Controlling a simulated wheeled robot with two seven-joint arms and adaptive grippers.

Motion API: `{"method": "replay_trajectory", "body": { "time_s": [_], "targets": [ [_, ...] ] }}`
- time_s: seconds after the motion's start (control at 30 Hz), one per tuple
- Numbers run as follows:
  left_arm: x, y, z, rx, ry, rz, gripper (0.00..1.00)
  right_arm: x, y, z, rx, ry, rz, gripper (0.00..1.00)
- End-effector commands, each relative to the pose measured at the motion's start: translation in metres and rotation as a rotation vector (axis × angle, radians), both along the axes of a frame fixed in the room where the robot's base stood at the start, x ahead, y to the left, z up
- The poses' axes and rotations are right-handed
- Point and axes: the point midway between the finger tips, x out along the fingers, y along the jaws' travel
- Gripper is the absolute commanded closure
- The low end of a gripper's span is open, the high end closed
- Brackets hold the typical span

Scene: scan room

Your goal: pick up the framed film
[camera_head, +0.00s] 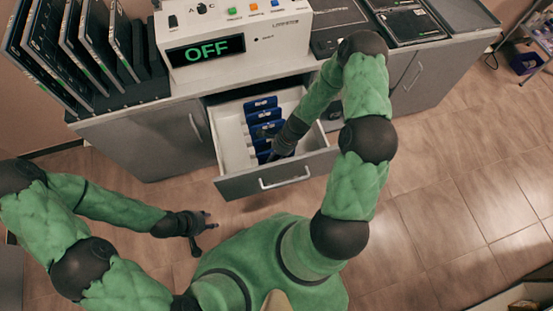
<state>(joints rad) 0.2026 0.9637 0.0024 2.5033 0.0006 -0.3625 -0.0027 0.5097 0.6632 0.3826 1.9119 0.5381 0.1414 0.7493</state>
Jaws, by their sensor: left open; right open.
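Several blue-framed pieces (262,115) stand in a row inside the open drawer (227,147); they look like framed films, but the picture is too small to be certain. My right gripper (276,156) is open and reaches down into the drawer at the near end of the row, close beside the nearest blue pieces. Its fingertips are partly hidden, and I cannot tell whether it touches one. My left gripper (207,222) is open and empty, over the floor in front of the cabinet, left of the drawer and well apart from it.
A white control box (240,25) reading OFF stands on the counter above the drawer. Several large dark panels (92,45) lean in a rack at the left. Dark flat devices (412,25) lie on the counter at right. The tiled floor (450,180) at right is clear.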

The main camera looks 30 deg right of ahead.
Motion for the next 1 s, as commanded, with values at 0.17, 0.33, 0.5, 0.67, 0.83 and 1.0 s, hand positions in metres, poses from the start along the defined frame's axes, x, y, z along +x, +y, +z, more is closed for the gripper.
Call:
{"method": "replay_trajectory", "body": {
  "time_s": [0.17, 0.33, 0.5, 0.67, 0.83, 1.0],
  "targets": [
    [0.0000, 0.0000, -0.0012, 0.000, 0.000, 0.000, 0.57, 0.0000, -0.0001, -0.0026, 0.000, 0.000, 0.000, 0.55],
    [-0.0001, 0.0000, -0.0014, 0.000, 0.000, 0.000, 0.57, 0.0000, -0.0001, -0.0034, 0.000, 0.000, 0.000, 0.55],
    [0.0000, -0.0001, -0.0014, 0.000, 0.000, 0.000, 0.57, 0.0000, -0.0001, -0.0033, 0.000, 0.000, 0.000, 0.58],
    [0.0000, -0.0001, -0.0014, 0.000, 0.000, 0.000, 0.57, 0.0000, -0.0001, -0.0033, 0.000, 0.000, 0.000, 1.00],
    [0.0000, -0.0001, -0.0014, 0.000, 0.000, 0.000, 0.57, 0.0001, -0.0001, -0.0032, 0.000, 0.000, 0.000, 1.00],
    [0.0000, 0.0000, -0.0011, 0.000, 0.000, 0.000, 0.57, 0.0001, -0.0001, -0.0027, 0.000, 0.000, 0.000, 1.00]
  ]
}}
